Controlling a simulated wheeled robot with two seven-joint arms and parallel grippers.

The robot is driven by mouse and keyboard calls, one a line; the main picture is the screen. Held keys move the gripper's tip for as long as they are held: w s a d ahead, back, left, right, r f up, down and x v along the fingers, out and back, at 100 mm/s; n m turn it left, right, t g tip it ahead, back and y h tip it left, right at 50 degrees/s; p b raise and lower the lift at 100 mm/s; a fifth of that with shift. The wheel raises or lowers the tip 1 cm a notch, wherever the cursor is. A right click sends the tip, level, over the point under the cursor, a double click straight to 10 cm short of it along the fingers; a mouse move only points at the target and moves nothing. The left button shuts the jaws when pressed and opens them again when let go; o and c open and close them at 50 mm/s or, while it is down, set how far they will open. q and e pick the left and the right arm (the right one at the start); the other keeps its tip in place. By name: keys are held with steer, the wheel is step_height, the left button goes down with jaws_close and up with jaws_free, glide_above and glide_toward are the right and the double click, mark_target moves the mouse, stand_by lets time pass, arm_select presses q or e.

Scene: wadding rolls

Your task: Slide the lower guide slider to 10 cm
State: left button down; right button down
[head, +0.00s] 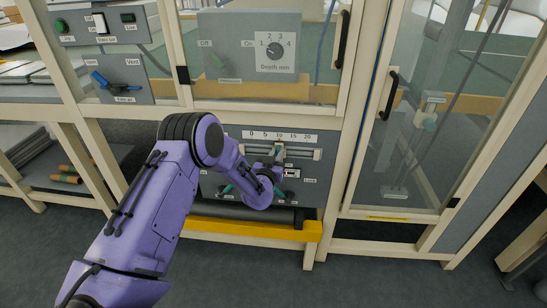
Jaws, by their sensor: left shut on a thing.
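The guide panel (212,184) is a grey board low in the machine frame, with a white scale (280,136) marked 0, 5, 10, 15, 20 along its top. Below the scale runs a pale rail (305,153) with a slider (280,152) on it, close to the 10 mark. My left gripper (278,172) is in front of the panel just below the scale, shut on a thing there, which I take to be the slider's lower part. My wrist hides most of the grip and the panel's middle. My right gripper is not in view.
A yellow bar (250,229) and dark roller cross below the panel. Above is a grey box with a depth dial (274,49). A glazed door with a black handle (389,95) stands at right. A blue-handled switch box (118,80) is at left. The floor in front is clear.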

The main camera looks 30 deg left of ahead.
arm_select(q)
steer(key=c, duration=1.1)
jaws_free()
steer(key=shift+d, duration=0.15)
steer(key=b+v, duration=0.1)
steer(key=v, duration=0.9)
steer(key=shift+s, duration=0.35)
steer(key=s+d+f+n+g+h, duration=0.15)
steer(key=s+f+g, duration=0.25)
steer(key=s+f, duration=0.4)
steer(key=s+d+f+n+g, duration=0.2)
steer(key=s+d+f+g, duration=0.15)
steer(key=s+f, duration=0.35)
steer(key=s+f+g, duration=0.2)
steer(key=s, duration=0.5)
steer(key=s+d+f+g+p, duration=0.1)
steer(key=s+f+g, duration=0.1)
steer(key=s, duration=0.5)
steer(key=s+d+f+g, duration=0.1)
steer(key=s+f+g, duration=0.1)
steer(key=s, duration=0.5)
steer(key=shift+s+d+f+g, duration=0.15)
steer(key=shift+f+g, duration=0.2)
steer(key=shift+f, duration=0.3)
